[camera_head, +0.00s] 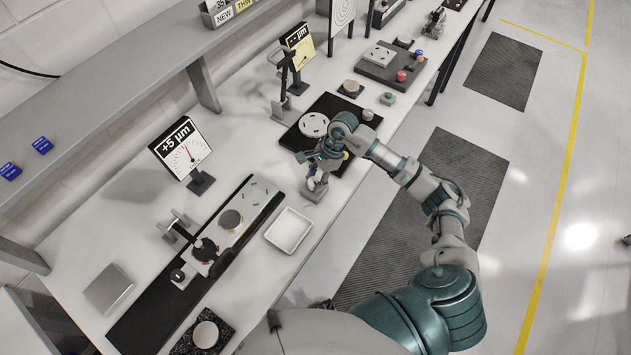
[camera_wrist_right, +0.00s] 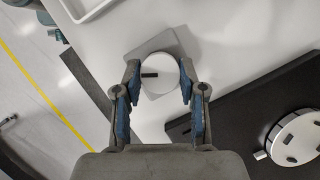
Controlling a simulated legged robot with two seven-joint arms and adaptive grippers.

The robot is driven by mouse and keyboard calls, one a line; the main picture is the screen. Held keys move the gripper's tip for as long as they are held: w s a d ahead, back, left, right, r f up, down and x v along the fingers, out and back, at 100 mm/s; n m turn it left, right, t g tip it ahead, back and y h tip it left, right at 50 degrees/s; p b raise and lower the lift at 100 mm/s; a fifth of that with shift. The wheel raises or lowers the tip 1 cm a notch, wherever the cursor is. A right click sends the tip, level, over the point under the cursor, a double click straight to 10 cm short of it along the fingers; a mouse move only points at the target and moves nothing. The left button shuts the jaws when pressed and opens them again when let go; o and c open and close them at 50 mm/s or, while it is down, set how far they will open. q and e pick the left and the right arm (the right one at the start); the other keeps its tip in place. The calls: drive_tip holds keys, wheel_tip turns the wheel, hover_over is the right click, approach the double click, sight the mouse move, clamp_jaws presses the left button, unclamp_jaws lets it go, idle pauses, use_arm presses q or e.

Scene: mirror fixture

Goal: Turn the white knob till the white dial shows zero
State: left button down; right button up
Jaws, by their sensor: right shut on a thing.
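The white dial (camera_head: 181,148) stands on the table at the left in the head view. The white knob (camera_wrist_right: 160,84) is a round disc with a dark slot mark, on a grey square base (camera_wrist_right: 151,43). My right gripper (camera_head: 318,176) is over this base in the head view and hides most of the knob. In the wrist view its two blue-padded fingers are on either side of the knob, shut on it. My left gripper is not in view.
A white tray (camera_head: 288,230) lies just left of the knob's base. A black plate with a white disc (camera_head: 314,125) is behind the gripper. A yellow dial (camera_head: 298,43) stands farther back. A dark rail fixture (camera_head: 150,318) lies at the front left.

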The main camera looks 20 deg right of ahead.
drive_tip(key=m+t+b, duration=0.1)
drive_tip(key=m, duration=0.2)
drive_tip(key=shift+m, duration=0.3)
drive_tip(key=shift+m+t+h+b, duration=0.3)
drive_tip(key=shift+m+t+b, duration=0.35)
drive_tip(key=shift+m, duration=0.65)
drive_tip(key=shift+r, duration=0.1)
drive_tip(key=o, duration=1.1)
drive_tip(key=shift+o, duration=0.2)
drive_tip(key=v, duration=1.1)
drive_tip(key=shift+r, duration=0.3)
